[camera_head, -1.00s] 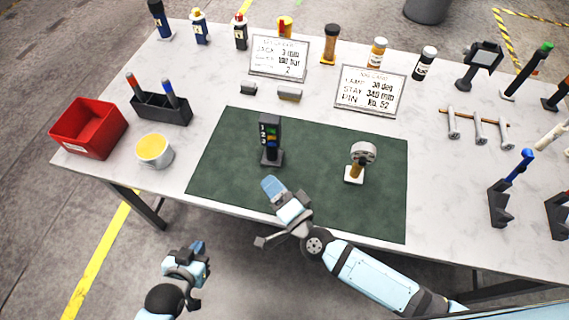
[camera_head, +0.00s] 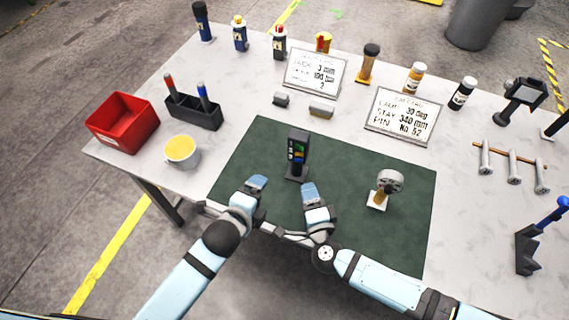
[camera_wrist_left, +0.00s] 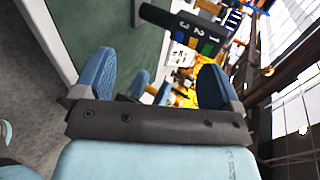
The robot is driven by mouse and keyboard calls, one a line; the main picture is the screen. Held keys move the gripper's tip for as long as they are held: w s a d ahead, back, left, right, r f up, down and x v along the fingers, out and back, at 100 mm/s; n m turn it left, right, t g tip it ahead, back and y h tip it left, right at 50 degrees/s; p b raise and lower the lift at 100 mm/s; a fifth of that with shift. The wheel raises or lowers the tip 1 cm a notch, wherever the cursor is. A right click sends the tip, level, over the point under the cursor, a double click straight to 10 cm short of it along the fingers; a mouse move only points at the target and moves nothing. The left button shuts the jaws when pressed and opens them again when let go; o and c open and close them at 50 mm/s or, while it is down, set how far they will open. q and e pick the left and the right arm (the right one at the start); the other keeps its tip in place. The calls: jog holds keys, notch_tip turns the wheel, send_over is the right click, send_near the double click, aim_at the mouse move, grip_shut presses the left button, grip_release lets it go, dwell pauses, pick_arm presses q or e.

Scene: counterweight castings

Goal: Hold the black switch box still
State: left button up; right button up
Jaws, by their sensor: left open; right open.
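The black switch box (camera_head: 298,150) stands upright on the green mat (camera_head: 345,240) in the head view, with numbers and coloured marks on its face. In the left wrist view, the switch box (camera_wrist_left: 190,32) appears sideways beyond the fingers, its numbered face visible. My left gripper (camera_head: 257,184) is open and empty, in front and to the left of the box. Its blue fingers (camera_wrist_left: 155,78) stand apart in the wrist view. My right gripper (camera_head: 309,190) is open, just in front of the box's base. Neither gripper visibly touches the box.
A round-headed gauge-like object (camera_head: 385,187) stands on the mat to the right. A yellow-filled cup (camera_head: 182,151), red bin (camera_head: 123,118) and pen holder (camera_head: 194,110) are on the left.

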aim_at(297, 141)
pick_arm(q)
jog(key=w+d+r+m+t, duration=0.1)
jog(key=w+d+r+m, duration=0.2)
jog(key=m, duration=0.6)
jog(key=w+d+r+m+t, duration=0.1)
jog(key=w+d+r+m, duration=0.1)
jog(key=d+r+m, duration=0.45)
jog(key=shift+m+y, duration=0.3)
jog(key=shift+m, duration=0.45)
jog(key=a+x, duration=0.1)
jog(key=x, duration=0.3)
jog(key=f+x, duration=0.1)
jog(key=x, duration=0.3)
jog(key=a+x, duration=0.1)
jog(key=x, duration=0.4)
jog(key=shift+a+f, duration=0.3)
jog(key=c, duration=1.3)
